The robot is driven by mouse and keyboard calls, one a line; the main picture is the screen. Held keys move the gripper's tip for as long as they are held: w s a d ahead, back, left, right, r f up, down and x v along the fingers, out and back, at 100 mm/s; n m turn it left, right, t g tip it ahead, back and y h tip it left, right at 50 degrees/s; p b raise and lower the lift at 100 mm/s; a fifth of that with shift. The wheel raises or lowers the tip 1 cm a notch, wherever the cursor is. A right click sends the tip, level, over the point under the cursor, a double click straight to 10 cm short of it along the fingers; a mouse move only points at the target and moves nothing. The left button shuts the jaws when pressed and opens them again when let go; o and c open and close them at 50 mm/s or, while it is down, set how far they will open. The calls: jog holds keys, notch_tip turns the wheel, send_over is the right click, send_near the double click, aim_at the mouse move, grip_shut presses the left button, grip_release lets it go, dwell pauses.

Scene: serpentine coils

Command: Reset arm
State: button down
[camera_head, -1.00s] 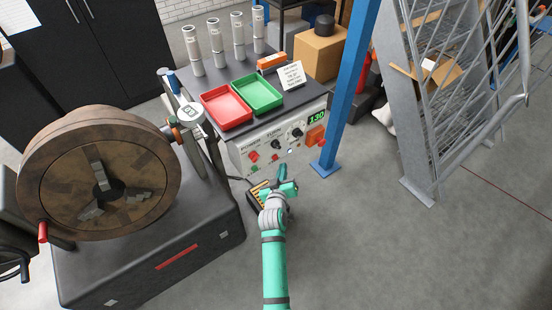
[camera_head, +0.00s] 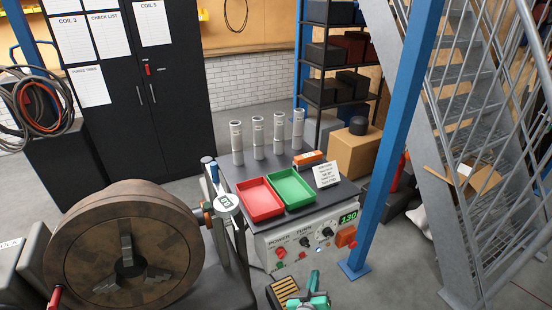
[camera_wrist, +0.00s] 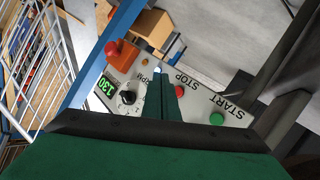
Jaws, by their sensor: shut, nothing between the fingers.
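My gripper (camera_wrist: 164,100) is shut and empty in the wrist view, its fingers together in front of the control panel (camera_wrist: 140,85). The panel shows a green START button (camera_wrist: 217,118), a red STOP button (camera_wrist: 179,90), a black knob (camera_wrist: 127,97), a lit display reading 130 (camera_wrist: 106,86) and a large red button (camera_wrist: 118,50). In the head view only the top of my green arm (camera_head: 308,296) shows at the bottom edge, in front of the control cabinet (camera_head: 290,246). The fingertips are hard to make out there.
A red tray (camera_head: 262,214) and a green tray (camera_head: 291,205) sit on the cabinet with several grey cylinders behind. A large round drum (camera_head: 90,250) stands at left. A blue post (camera_head: 400,130) and metal stairs (camera_head: 475,110) stand at right.

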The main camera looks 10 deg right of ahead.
jog(key=s+a+f+y, duration=0.1)
jog(key=s+a, duration=0.3)
jog(key=s, duration=0.4)
jog(key=s+a+t+y, duration=0.1)
jog(key=s+a, duration=0.4)
jog(key=s, duration=0.2)
jog(key=s+a+f+y, duration=0.1)
jog(key=s+a, duration=0.3)
jog(key=s, duration=0.4)
jog(key=s+a+r+y, duration=0.1)
jog(key=s+a+r, duration=0.2)
jog(key=s+r, duration=0.4)
jog(key=s+a+r+t+y, duration=0.1)
jog(key=s+a+r, duration=0.2)
jog(key=s+r, duration=0.4)
jog(key=s, duration=0.6)
jog(key=shift+a+r+m+y, duration=0.15)
jog(key=shift+r+m+y, duration=0.05)
jog(key=shift+m+y, duration=0.2)
